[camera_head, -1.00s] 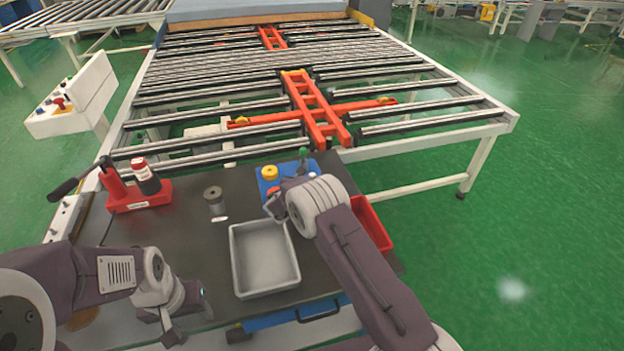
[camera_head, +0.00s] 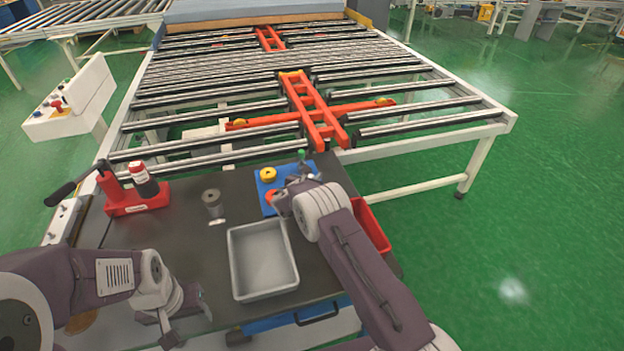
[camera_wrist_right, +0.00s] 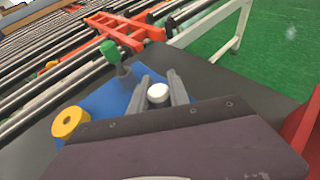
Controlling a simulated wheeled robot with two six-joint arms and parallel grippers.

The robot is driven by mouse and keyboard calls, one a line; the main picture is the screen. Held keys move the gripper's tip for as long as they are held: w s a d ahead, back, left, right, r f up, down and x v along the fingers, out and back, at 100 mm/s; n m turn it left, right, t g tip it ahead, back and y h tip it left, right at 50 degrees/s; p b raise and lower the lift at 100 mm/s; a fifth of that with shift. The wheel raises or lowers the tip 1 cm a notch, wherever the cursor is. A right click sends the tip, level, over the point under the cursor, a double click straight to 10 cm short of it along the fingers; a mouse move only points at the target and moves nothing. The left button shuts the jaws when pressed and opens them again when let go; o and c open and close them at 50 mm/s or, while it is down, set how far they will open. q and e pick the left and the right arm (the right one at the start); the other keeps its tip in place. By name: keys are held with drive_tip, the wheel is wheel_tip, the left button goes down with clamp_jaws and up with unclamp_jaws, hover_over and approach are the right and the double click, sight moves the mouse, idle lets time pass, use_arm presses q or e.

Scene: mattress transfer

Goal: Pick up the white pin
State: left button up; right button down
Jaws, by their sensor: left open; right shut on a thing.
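In the right wrist view the white pin (camera_wrist_right: 158,94) stands between the two fingers of my right gripper (camera_wrist_right: 159,92), its round top showing. The gripper is shut on it, over the blue board (camera_wrist_right: 103,102). In the head view my right gripper (camera_head: 277,206) is at the right part of the blue board (camera_head: 264,186), and my wrist hides the pin there. My left gripper (camera_head: 188,322) is open and empty over the front left of the dark table.
The board also carries a yellow ring (camera_head: 268,174), a red round piece (camera_head: 271,196) and a green-topped pin (camera_head: 301,155). A grey tray (camera_head: 234,262) lies in front, a red bin (camera_head: 372,226) to the right. A metal cylinder (camera_head: 212,203) and red jack (camera_head: 130,198) stand left.

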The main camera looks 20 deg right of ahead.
wheel_tip(320, 180, up, 4)
drive_tip(key=shift+w+r, duration=0.1)
drive_tip(key=s+d+r+b, duration=0.2)
drive_tip(key=s+d+r, duration=0.4)
drive_tip(key=s, duration=0.4)
drive_tip(key=shift+d+r, duration=0.15)
drive_tip(key=shift+r, duration=0.2)
